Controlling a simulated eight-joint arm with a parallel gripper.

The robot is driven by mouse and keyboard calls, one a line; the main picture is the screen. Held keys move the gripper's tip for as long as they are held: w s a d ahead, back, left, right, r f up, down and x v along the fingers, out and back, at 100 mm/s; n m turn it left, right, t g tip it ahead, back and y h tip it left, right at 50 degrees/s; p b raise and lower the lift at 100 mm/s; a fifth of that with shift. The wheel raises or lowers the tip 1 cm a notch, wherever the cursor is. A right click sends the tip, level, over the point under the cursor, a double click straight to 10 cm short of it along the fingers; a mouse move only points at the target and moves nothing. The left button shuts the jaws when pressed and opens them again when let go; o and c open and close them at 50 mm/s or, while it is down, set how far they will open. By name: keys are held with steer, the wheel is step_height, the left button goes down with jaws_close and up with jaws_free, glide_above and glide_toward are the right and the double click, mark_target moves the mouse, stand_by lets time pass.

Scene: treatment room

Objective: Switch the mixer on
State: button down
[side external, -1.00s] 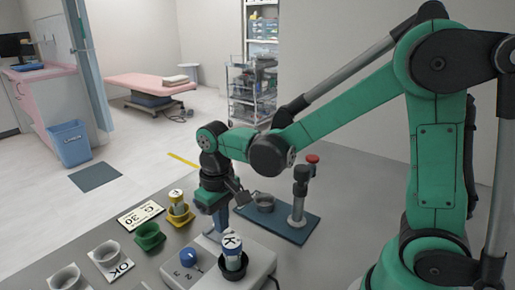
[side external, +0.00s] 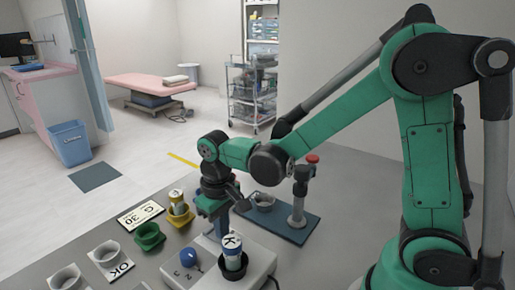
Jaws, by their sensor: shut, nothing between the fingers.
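A white and blue vial marked K (side external: 232,247) stands upright in a dark cup (side external: 233,268) on the mixer. My gripper (side external: 221,228) points down, shut and empty, just behind and left of the vial, above the far part of the mixer. Its fingertips are small and partly hidden, so I cannot tell whether they touch anything.
Left of the mixer are a green cup (side external: 149,236), a yellow cup (side external: 181,217) with a vial, a "C 30" card (side external: 140,215), and pale cups by an "OK" card (side external: 121,270). Behind right, a stand with a red knob (side external: 312,159) rises from a blue base (side external: 288,232).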

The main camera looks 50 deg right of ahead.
steer(key=shift+f, duration=0.25)
steer(key=shift+r, duration=3.5)
steer(key=s+d+r+t, duration=0.1)
steer(key=s+d+t, duration=0.2)
steer(key=t, duration=0.4)
steer(key=shift+s+d+r, duration=0.25)
steer(key=shift+s+r, duration=0.05)
steer(key=shift+s, duration=0.55)
